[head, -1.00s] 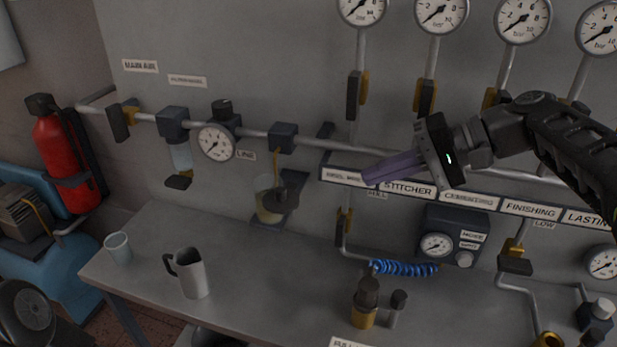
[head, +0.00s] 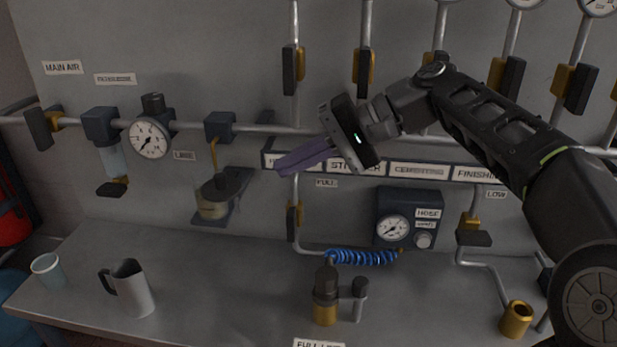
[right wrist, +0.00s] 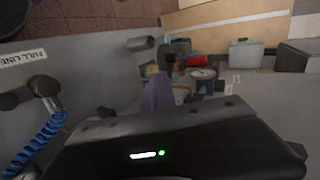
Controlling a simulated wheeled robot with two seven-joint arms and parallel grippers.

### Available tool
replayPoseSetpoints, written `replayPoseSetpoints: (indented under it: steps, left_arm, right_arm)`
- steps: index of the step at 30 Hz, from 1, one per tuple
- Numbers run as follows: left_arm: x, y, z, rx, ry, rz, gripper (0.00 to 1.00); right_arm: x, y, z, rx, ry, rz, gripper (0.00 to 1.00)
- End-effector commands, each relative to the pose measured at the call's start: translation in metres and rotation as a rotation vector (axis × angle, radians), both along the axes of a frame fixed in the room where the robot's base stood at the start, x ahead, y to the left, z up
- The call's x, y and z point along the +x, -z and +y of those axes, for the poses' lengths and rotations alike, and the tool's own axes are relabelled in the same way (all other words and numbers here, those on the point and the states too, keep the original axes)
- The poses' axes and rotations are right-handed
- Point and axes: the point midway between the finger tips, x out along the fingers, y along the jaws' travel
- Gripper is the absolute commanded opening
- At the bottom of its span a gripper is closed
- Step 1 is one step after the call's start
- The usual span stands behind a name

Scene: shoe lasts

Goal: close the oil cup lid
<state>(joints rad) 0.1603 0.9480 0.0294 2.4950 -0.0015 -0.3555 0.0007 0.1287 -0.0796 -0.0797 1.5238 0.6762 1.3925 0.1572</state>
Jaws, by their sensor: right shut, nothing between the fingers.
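The oil cup (head: 211,208) is a small amber-tinted clear cup on a bracket on the wall, left of centre in the head view. Its dark round lid (head: 229,184) shows at the top of the cup, toward its right side. I cannot tell how far it is tilted or whether it touches the rim. My right gripper (head: 282,166) has long purple fingers, shut and empty. They point left, up and to the right of the cup, apart from it in the picture. In the right wrist view the fingers (right wrist: 158,95) also show together. My left gripper is not in view.
A wall pipe (head: 270,129) with valves and a gauge (head: 150,138) runs behind. The label rail (head: 400,170) is behind my gripper. On the bench stand a grey jug (head: 133,288), a pale cup (head: 47,270), a brass fitting (head: 325,305) and a blue coiled hose (head: 360,257).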

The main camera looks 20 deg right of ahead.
Motion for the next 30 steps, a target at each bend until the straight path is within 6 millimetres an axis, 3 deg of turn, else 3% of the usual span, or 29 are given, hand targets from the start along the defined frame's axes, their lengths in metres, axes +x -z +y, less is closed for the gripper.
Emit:
replayPoseSetpoints:
  steps: [6,12,30]
  left_arm:
    - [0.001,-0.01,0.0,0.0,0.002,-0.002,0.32]
    - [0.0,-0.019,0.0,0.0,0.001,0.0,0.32]
    - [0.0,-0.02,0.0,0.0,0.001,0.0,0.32]
  right_arm:
    - [0.017,0.021,0.039,0.0,-0.008,0.007,0.0]
    - [0.031,0.019,0.063,-0.001,-0.004,0.006,0.0]
    - [0.035,0.021,0.071,-0.001,0.0,0.005,0.0]
